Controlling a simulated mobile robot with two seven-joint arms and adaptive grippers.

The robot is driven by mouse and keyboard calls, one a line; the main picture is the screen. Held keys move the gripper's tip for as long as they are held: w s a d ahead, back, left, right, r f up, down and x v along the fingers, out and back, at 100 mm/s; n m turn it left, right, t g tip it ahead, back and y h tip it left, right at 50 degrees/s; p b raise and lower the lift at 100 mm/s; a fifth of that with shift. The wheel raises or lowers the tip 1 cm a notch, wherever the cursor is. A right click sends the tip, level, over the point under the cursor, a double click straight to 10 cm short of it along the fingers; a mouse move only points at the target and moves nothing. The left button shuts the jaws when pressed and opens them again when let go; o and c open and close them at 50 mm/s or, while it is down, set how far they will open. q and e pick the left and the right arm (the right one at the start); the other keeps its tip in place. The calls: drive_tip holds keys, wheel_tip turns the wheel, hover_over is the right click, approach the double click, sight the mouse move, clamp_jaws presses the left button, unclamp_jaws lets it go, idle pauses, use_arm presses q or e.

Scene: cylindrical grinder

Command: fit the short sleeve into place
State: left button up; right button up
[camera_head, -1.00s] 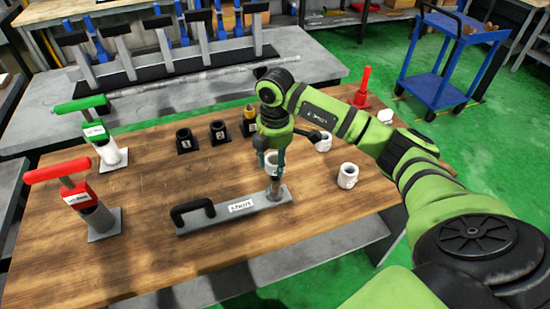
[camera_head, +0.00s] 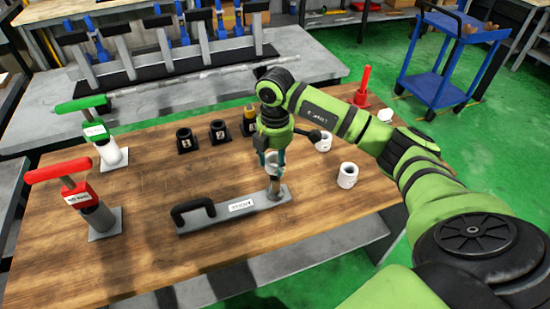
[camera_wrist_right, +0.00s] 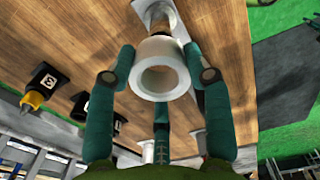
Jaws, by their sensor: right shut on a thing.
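My right gripper (camera_head: 274,168) is shut on a white sleeve (camera_wrist_right: 160,78), which sits between its green fingers with the open bore toward the wrist camera. In the head view the fingers largely hide the sleeve. A short metal post (camera_head: 277,192) stands at the right end of a flat grey fixture (camera_head: 228,213) with a black handle and a white label. The gripper is over this post; I cannot tell whether the sleeve touches it. Two other white sleeves stand on the table, one at front right (camera_head: 347,175) and one behind it (camera_head: 323,141). My left gripper is out of view.
On the left stand a red-handled tool (camera_head: 75,198) and a green-handled tool (camera_head: 100,135). Numbered black holders (camera_head: 186,140) stand behind the gripper; one holds a yellow-topped part (camera_head: 249,115). The wooden table's front left (camera_head: 110,270) is clear.

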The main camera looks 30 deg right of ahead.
sight(275, 185)
drive_tip(key=shift+f+b, duration=3.65)
drive_tip(key=shift+f, duration=1.7)
drive_tip(key=o, duration=1.4)
drive_tip(key=shift+r, duration=0.1)
wheel_tip(275, 185, up, 12)
drive_tip(key=shift+s, duration=0.1)
